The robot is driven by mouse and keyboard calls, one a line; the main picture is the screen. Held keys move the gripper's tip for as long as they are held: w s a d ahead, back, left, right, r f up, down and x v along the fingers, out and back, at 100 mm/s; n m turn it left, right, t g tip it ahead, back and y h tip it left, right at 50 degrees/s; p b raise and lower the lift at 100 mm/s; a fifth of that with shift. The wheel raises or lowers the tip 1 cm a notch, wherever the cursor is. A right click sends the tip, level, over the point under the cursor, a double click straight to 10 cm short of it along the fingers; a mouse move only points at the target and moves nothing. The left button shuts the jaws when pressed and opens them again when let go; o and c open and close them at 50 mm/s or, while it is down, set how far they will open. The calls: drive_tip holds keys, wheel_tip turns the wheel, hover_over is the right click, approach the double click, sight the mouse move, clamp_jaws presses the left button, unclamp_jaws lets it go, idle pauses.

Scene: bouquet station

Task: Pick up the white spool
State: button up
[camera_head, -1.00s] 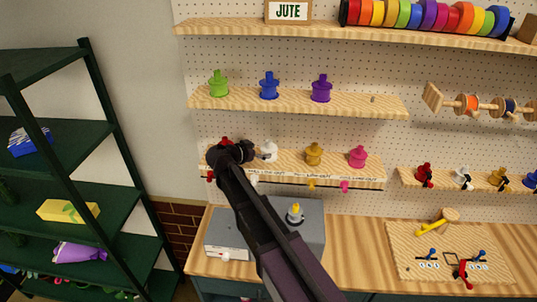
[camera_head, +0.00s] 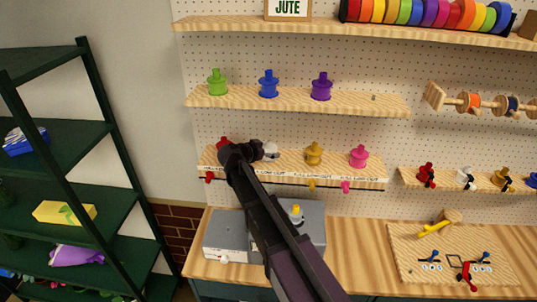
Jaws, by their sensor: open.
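The white spool (camera_head: 272,150) is on the labelled lower shelf (camera_head: 335,172), between a red spool (camera_head: 223,142) and a yellow-orange spool (camera_head: 313,153). My gripper (camera_head: 257,150) is in front of that shelf, at the left side of the white spool, and covers part of it. The gripper is open. In this view I cannot tell whether the fingers touch the spool or are around it. The spool appears to be on the shelf, though its base is partly hidden.
A pink spool (camera_head: 358,156) stands farther right on the same shelf. Green (camera_head: 217,83), blue (camera_head: 268,84) and purple (camera_head: 321,87) spools stand on the shelf above. Below, a grey box (camera_head: 227,231) sits on the wooden counter. A green rack (camera_head: 85,140) is at left.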

sight(267, 142)
idle(0.4)
drive_tip(key=c, duration=0.8)
drive_tip(key=shift+r, duration=0.15)
wheel_tip(267, 142, up, 4)
drive_tip(key=p, duration=0.4)
drive_tip(key=shift+f, duration=0.25)
drive_tip(key=s+d, duration=0.2)
drive_tip(key=s, duration=0.2)
drive_tip(key=s+d, duration=0.3)
drive_tip(key=s, duration=0.2)
drive_tip(key=s+d+r+p, duration=0.1)
drive_tip(key=s+d, duration=0.2)
drive_tip(key=s, duration=0.1)
drive_tip(key=shift+s+d+r, duration=0.1)
drive_tip(key=shift+s+d, duration=0.05)
drive_tip(key=shift+s, duration=0.2)
